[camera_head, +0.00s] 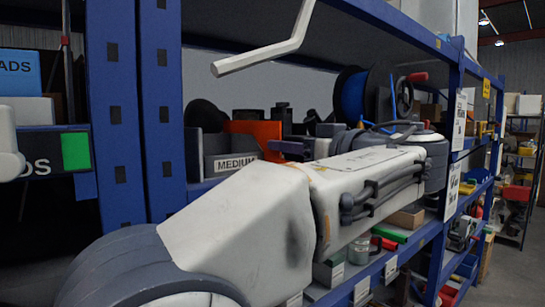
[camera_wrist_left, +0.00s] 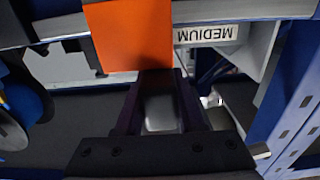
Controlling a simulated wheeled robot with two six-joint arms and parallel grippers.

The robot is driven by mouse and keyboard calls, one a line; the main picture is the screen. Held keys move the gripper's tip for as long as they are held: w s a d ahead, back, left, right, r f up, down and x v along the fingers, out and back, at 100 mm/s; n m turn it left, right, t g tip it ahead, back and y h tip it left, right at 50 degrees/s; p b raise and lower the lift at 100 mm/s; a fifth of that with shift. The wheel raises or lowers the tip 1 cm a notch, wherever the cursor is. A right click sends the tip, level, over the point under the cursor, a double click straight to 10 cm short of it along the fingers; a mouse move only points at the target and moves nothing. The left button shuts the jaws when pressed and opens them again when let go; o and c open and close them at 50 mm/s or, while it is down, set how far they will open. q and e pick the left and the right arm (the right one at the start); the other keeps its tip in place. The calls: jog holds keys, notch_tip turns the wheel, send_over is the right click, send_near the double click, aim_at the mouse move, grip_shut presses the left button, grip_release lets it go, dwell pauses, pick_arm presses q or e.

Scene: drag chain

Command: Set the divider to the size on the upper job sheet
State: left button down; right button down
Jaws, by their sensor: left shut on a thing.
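The orange divider (camera_head: 258,130) stands upright on the blue shelf, behind a grey bin with a MEDIUM label (camera_head: 236,163). My left gripper (camera_head: 288,148) reaches in from the right of it and is shut on the divider. In the left wrist view the orange divider (camera_wrist_left: 130,36) meets the fingertips (camera_wrist_left: 158,74), and the MEDIUM label (camera_wrist_left: 207,34) shows upside down beside it. The upper job sheet (camera_head: 459,120) hangs on the shelf post at right, above a second sheet (camera_head: 452,190); their text is too small to read. My right gripper is not in view.
A blue cable reel (camera_head: 352,97) and dark items stand behind my left arm. A blue upright (camera_head: 137,110) is at left. Lower shelves hold jars and boxes, and an open aisle floor (camera_head: 510,270) lies at right.

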pick_arm(q)
jog(key=c, duration=0.5)
grip_release()
jog(key=shift+d, duration=0.1)
jog(key=shift+s, duration=0.1)
jog(key=b+v, duration=0.2)
jog(key=v, duration=0.8)
jog(key=shift+s+d+b, duration=0.1)
jog(key=shift+s+b, duration=0.1)
jog(key=shift+b, duration=0.1)
